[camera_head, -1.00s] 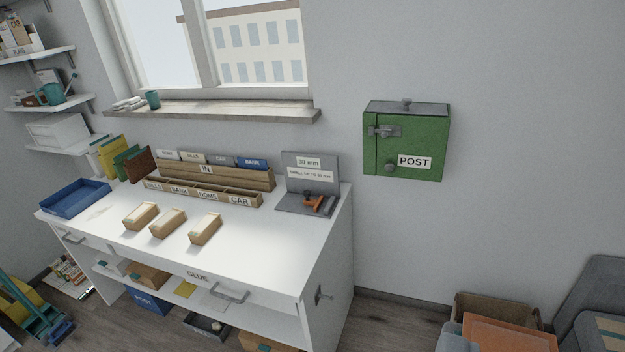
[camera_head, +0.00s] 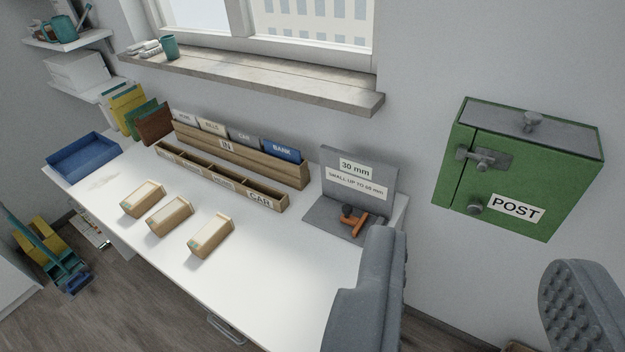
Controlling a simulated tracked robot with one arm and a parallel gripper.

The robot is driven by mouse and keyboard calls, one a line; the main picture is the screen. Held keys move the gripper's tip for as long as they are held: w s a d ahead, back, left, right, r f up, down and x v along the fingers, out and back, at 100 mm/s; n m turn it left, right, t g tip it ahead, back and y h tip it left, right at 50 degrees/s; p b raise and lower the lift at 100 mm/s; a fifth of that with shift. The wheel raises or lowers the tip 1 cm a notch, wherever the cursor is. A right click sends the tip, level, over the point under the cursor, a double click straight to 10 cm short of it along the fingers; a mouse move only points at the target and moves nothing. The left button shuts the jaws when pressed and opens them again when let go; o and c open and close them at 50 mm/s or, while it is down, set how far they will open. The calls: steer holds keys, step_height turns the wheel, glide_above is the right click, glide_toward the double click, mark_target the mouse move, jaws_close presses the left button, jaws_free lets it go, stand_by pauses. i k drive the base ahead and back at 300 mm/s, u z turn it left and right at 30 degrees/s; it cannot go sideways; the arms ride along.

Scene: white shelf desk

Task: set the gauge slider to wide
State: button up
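The gauge (camera_head: 345,190) is a grey stand at the right end of the white desk, with an upright back plate and a flat base. Its upper label reads "30 mm"; the lower one seems to read "SMALL UP TO", with a number too small to be sure of. An orange slider (camera_head: 354,224) with a dark part sits on the base. I cannot tell its setting by its position. My gripper (camera_head: 475,254) is open and empty, its two grey fingers wide apart. The left finger stands just in front of the gauge, apart from the slider as far as I can tell.
A green POST box (camera_head: 510,175) hangs on the wall at the right. A wooden sorter (camera_head: 230,185) stands left of the gauge. Several small boxes (camera_head: 170,216) lie on the desk (camera_head: 260,285), whose front right is clear. A window sill (camera_head: 260,80) juts out above.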

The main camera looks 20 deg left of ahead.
mark_target(346, 217)
steer(key=u, duration=0.3)
steer(key=i, duration=1.1)
steer(key=u, duration=0.3)
